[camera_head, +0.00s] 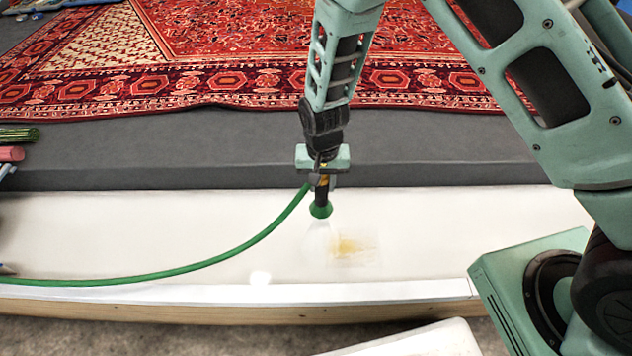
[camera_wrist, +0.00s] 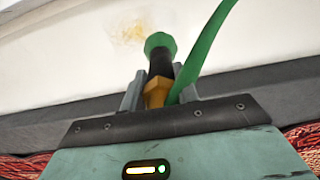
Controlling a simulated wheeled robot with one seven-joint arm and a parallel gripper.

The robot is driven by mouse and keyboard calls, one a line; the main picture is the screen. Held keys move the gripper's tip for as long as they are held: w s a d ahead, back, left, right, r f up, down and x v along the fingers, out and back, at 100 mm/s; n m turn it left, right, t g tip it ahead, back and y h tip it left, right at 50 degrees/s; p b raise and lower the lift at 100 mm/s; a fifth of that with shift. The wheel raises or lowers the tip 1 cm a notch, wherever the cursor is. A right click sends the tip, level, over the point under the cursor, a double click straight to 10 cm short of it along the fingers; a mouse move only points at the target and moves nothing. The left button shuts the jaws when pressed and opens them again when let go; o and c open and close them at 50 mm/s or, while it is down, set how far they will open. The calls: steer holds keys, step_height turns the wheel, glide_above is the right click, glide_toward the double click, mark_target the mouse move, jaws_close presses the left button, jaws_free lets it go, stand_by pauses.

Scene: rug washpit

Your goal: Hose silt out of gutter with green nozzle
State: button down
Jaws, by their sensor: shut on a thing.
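My gripper (camera_head: 319,180) is shut on the green nozzle (camera_head: 320,209), which has a green flared head, a black body and a yellow part. The nozzle points down over the white gutter (camera_head: 130,235), and a faint pale spray shows below its head. In the wrist view the nozzle (camera_wrist: 160,45) sits between the fingers of my gripper (camera_wrist: 158,88). A yellow-brown silt patch (camera_head: 352,247) lies on the gutter floor just right of and below the nozzle. The silt (camera_wrist: 130,33) also shows ahead of the nozzle in the wrist view. A green hose (camera_head: 215,257) trails left from the nozzle.
A red patterned rug (camera_head: 230,60) lies on the grey floor beyond the gutter's dark edge (camera_head: 170,155). A white lip on a wooden board (camera_head: 200,309) borders the near side. Green and pink rolled items (camera_head: 12,153) lie at the left edge. The gutter left of the hose is clear.

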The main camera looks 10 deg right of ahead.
steer(key=s+d+r+b, duration=0.1)
steer(key=s+d+r, duration=0.1)
steer(key=d, duration=0.8)
steer(key=s+d+r+b, duration=0.1)
steer(key=s+d+r, duration=0.1)
steer(key=d, duration=0.8)
steer(key=shift+d, duration=0.3)
stand_by(3.0)
steer(key=shift+s, duration=0.1)
stand_by(0.4)
